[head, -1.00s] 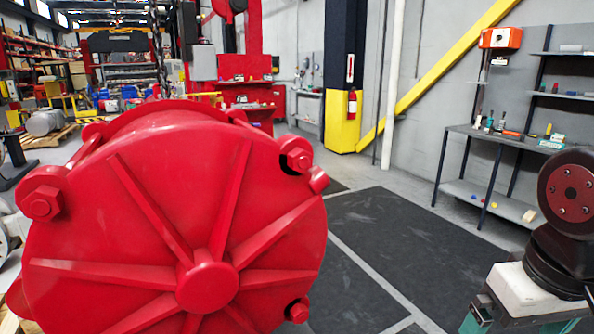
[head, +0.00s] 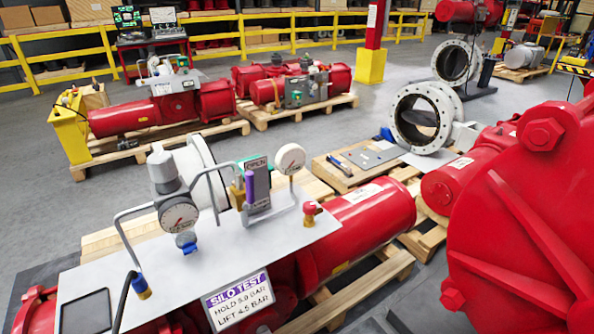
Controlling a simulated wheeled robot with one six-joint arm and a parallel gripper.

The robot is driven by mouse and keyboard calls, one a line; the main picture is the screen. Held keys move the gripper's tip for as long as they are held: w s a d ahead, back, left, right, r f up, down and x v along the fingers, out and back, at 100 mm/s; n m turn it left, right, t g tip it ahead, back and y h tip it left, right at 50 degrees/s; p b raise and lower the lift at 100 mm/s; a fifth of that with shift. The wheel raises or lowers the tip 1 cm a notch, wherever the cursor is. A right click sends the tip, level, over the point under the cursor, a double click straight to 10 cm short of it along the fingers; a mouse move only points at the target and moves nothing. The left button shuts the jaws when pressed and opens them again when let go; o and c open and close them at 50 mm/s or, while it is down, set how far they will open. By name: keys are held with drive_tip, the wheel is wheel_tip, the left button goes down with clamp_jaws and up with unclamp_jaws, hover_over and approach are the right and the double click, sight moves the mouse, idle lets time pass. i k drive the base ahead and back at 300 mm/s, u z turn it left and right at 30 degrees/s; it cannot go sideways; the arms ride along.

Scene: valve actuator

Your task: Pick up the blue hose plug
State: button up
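No single part is clearly the blue hose plug. A small blue and brass fitting (head: 141,288) sits on the near left part of a grey metal plate (head: 300,232), close to a black hose (head: 124,300). A blue round part (head: 186,240) sits under the left pressure gauge (head: 179,217). I cannot tell which of the two is the plug. My gripper is not in view, so its distance to these parts and its state are hidden.
The plate, with a SILO TEST sign (head: 238,301), rests on a red actuator (head: 375,215) on a wooden pallet (head: 390,272). A second gauge (head: 290,158) stands at right. A big red housing (head: 530,215) blocks the right side. Grey floor (head: 45,180) is open at left.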

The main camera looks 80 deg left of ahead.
sight(139, 283)
drive_tip(key=k, duration=0.5)
drive_tip(key=u, duration=1.75)
drive_tip(key=i, duration=0.45)
drive_tip(key=u, duration=1.75)
drive_tip(key=k, duration=0.5)
drive_tip(key=u, duration=0.4)
drive_tip(key=i, duration=0.45)
